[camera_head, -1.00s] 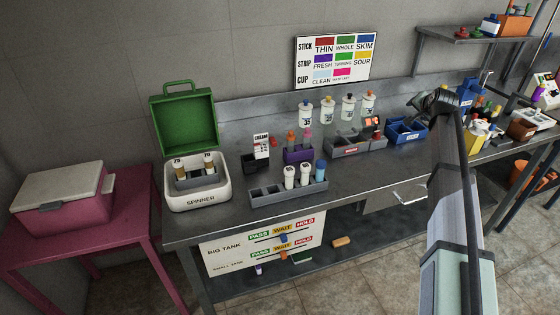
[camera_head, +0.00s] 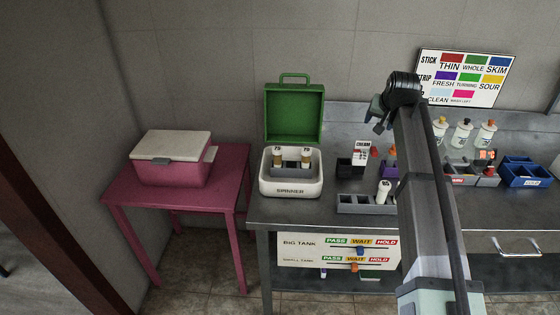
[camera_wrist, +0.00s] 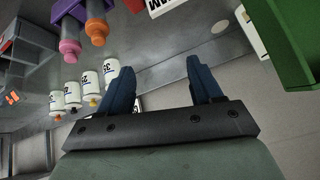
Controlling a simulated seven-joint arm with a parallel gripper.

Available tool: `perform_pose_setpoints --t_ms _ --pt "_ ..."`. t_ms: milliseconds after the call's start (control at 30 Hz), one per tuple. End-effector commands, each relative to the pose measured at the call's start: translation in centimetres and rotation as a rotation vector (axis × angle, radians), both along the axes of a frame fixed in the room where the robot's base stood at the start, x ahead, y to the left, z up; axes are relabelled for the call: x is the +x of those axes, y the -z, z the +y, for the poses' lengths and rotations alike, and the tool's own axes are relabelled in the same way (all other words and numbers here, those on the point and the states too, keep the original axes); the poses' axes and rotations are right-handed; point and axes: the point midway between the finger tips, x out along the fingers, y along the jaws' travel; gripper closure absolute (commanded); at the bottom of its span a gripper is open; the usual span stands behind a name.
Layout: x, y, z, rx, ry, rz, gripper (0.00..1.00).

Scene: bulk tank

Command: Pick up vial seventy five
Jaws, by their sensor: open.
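Two brown vials with white caps stand in a grey holder inside the white spinner (camera_head: 291,190), left of my gripper in the head view. The left vial (camera_head: 278,157) and the right vial (camera_head: 306,157) each carry a small number; the left looks like 75, the right is too small to be sure. The spinner's green lid (camera_head: 294,113) stands open, and its edge shows in the wrist view (camera_wrist: 292,45). My gripper (camera_head: 379,122) is raised above the bench, right of the spinner. In the wrist view my gripper (camera_wrist: 163,80) is open with nothing between its fingers.
A grey rack (camera_head: 352,203) with a white-capped vial (camera_head: 384,191) stands in front of the purple rack (camera_head: 390,171). A small card stand (camera_head: 359,153) is between the spinner and the purple rack. A pink cooler (camera_head: 172,171) sits on a pink table at left. White bottles (camera_head: 462,133) line the back.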

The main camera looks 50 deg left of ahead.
Motion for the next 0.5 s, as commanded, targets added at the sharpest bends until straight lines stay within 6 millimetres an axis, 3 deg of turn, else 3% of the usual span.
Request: perform_pose_setpoints --t_ms 33,200,500 --pt "-2.3 -0.1 1.9 -0.017 -0.04 0.004 0.35" --pt "-9.4 -0.3 6.8 -0.081 -0.163 0.018 0.35" --pt "-21.7 -0.7 13.0 -0.189 -0.361 0.03 0.35"
